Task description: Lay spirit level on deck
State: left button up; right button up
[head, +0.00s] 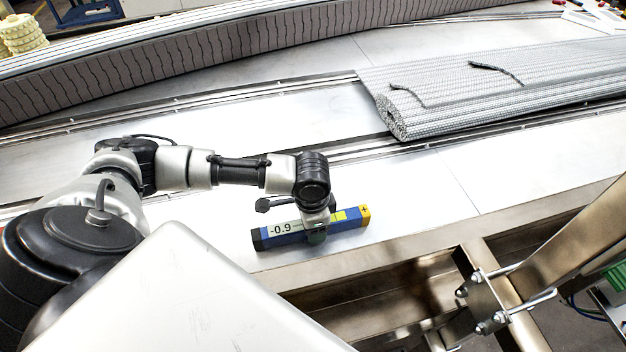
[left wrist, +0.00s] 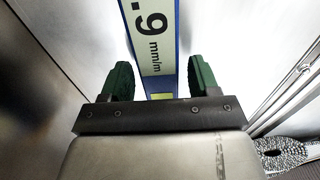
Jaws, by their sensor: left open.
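The spirit level (head: 285,234) is a blue bar with a dark left end, a yellow-orange right end and a display reading -0.9. It appears to lie on the bare metal deck (head: 430,190), near its front edge. My left gripper (head: 317,234) is over the level, right of its middle, pointing down. In the left wrist view my left gripper (left wrist: 161,72) is open, with its green fingers on either side of the level (left wrist: 156,35) and gaps beside it. My right gripper is out of view.
A rolled grey conveyor belt mat (head: 490,85) lies on the frame at the right, with two dark strips on it. Metal rails (head: 200,100) run behind the level. A steel frame with brackets (head: 490,300) stands at the front right. The deck right of the level is clear.

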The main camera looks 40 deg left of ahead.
pick_arm(q)
notch_tip(320, 180, up, 12)
jog(key=p, duration=0.1)
jog(key=shift+s, duration=0.1)
dwell(0.5)
